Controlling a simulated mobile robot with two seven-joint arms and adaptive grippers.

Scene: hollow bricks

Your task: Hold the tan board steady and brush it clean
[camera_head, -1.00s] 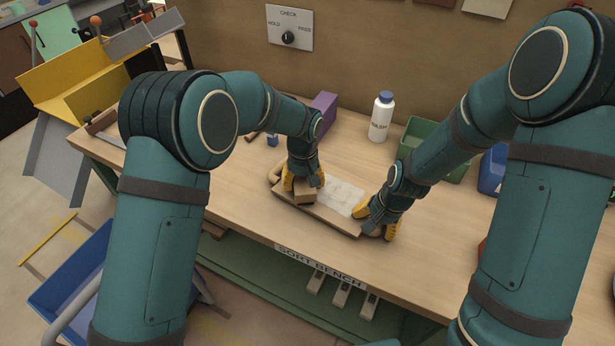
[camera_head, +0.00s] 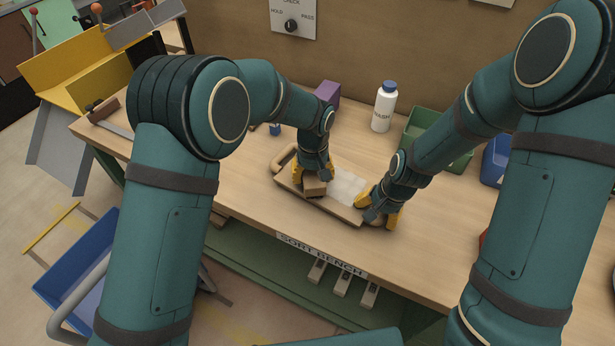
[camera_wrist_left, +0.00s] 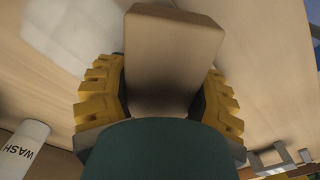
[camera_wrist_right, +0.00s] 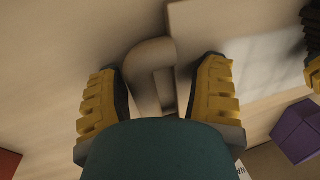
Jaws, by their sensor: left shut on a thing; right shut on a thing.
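The tan board (camera_head: 337,206) lies flat on the bench, with a loop handle (camera_head: 284,157) at its left end. A pale whitish patch (camera_head: 347,186) covers part of its middle and right; it also shows in the left wrist view (camera_wrist_left: 65,42). My left gripper (camera_head: 313,178) is shut on a tan block-shaped brush (camera_head: 316,189), held at the board left of the patch. The brush fills the left wrist view (camera_wrist_left: 172,45); its underside is hidden. My right gripper (camera_head: 378,207) is shut on the board's right-end handle (camera_wrist_right: 152,72), mostly hidden in the head view.
A white WASH bottle (camera_head: 384,108), a purple block (camera_head: 328,93) and a green bin (camera_head: 424,122) stand behind the board. A blue bin (camera_head: 494,160) is farther right. The bench front edge with its SORT BENCH label (camera_head: 322,256) is close. Bench left of the board is mostly clear.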

